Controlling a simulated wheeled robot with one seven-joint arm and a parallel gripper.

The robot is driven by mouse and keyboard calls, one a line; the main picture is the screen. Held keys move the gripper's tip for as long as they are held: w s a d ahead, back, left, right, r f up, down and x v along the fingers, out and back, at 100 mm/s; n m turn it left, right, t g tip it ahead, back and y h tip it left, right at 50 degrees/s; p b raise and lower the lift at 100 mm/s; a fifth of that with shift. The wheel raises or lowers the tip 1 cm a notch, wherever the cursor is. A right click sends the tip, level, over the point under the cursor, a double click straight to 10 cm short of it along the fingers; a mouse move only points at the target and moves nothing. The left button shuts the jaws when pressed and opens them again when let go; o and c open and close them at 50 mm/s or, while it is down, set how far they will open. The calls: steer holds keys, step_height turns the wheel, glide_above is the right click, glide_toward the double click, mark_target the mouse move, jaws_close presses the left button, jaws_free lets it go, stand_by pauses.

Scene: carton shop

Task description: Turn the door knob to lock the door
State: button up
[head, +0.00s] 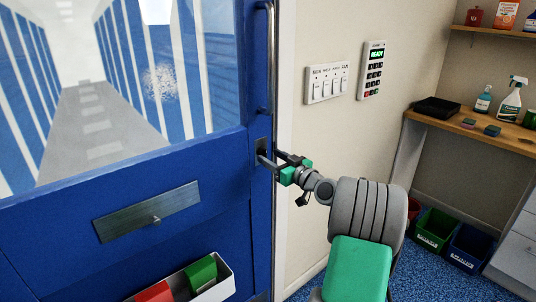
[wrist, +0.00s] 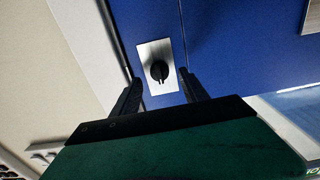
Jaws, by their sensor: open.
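The blue door (head: 215,190) with a large glass pane fills the left of the head view. Its knob (wrist: 159,70) is a dark round turn piece on a bright metal plate (wrist: 152,52) in the wrist view. In the head view the plate (head: 261,147) sits near the door's right edge, and my gripper partly hides the knob. My gripper (head: 268,159) is open in front of the plate. In the wrist view its two dark fingers (wrist: 161,88) stand apart, to the left and right just below the knob. Nothing is held. I cannot tell whether the fingers touch the knob.
A vertical pull handle (head: 267,60) is above the plate. A metal letter plate (head: 148,211) and a white bin (head: 215,285) are on the door's lower part. A switch panel (head: 327,82) and keypad (head: 373,70) are on the wall. A shelf (head: 490,135) with bottles stands right.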

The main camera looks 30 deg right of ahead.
mark_target(264, 153)
steer(key=shift+w+a, duration=0.2)
steer(key=shift+w, duration=1.05)
jaws_close()
